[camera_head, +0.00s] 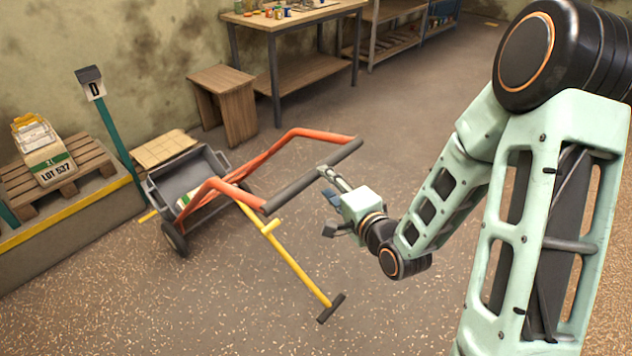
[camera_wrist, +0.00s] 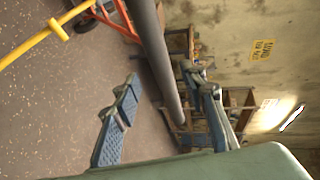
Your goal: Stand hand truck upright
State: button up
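The hand truck has an orange tube frame (camera_head: 236,186), a dark wheel (camera_head: 174,238) and a grey tray (camera_head: 181,180). It is tilted, with its frame reaching out towards me. Its dark handle bar (camera_head: 300,187) is raised off the floor; the bar also shows in the wrist view (camera_wrist: 150,42). A yellow leg with a dark foot (camera_head: 296,266) slants from the frame down to the floor. My gripper (camera_head: 329,200) is open beside the handle bar. In the wrist view the bar runs between the spread fingers (camera_wrist: 160,82); contact cannot be told.
A ledge with a pallet (camera_head: 88,160), a sack (camera_head: 45,158) and a post marked D (camera_head: 93,90) stand at left. A wooden stool (camera_head: 225,100) and workbench (camera_head: 295,18) stand behind. The speckled floor in front is clear.

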aim_at(319, 175)
jog(key=shift+b+x, duration=1.05)
jog(key=shift+b, duration=0.7)
jog(key=x, duration=0.5)
jog(key=shift+r, duration=0.1)
grip_shut()
